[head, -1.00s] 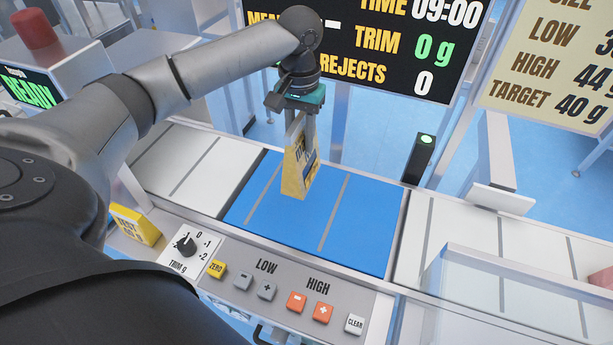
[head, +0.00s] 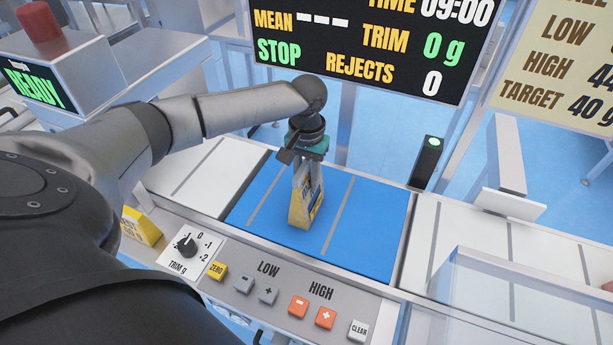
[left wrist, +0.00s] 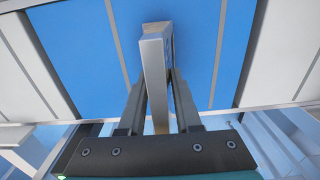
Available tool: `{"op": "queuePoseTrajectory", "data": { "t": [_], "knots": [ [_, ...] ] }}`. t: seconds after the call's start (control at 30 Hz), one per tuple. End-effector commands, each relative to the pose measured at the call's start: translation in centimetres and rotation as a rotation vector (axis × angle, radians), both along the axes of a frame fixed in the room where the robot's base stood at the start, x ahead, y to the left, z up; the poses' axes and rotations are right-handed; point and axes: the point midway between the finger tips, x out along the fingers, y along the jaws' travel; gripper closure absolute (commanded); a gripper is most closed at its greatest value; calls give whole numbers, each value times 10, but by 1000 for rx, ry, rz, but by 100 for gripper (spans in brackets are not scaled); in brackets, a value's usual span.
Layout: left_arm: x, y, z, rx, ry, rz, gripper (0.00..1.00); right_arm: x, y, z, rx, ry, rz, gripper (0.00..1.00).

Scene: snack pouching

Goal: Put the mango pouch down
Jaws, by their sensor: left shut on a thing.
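The mango pouch (head: 302,214) is yellow with a dark label and stands upright at the blue belt section (head: 370,228) in the head view. My left gripper (head: 307,180) comes down from above and is shut on the pouch's upper part. The pouch's base appears to be at the belt surface, but I cannot tell whether it bears weight there. In the left wrist view the pouch (left wrist: 155,70) shows edge-on between the two fingers, with the blue belt (left wrist: 90,45) behind it. My right gripper does not show.
White belt sections lie left (head: 205,180) and right (head: 470,255) of the blue one. A control panel with buttons (head: 298,306) and a trim dial (head: 186,246) runs in front. A black post with a green light (head: 427,162) stands behind. A yellow test block (head: 142,226) sits at left.

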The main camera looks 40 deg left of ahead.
Motion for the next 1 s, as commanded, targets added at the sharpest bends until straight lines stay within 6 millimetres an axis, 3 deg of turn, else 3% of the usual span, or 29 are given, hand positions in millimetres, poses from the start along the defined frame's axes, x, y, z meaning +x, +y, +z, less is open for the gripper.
{"op": "queuePoseTrajectory", "data": {
  "t": [0.17,0.2,0.43,0.77,1.0],
  "knots": [
    [0,0,-2,0,1,0,100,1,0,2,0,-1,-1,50],
    [0,0,-2,0,0,0,63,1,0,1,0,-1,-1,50],
    [0,0,-2,0,0,0,38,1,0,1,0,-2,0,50],
    [0,0,3,-1,-1,0,38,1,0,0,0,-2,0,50],
    [2,0,47,-1,-5,-1,38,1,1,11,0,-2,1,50]
  ]
}}
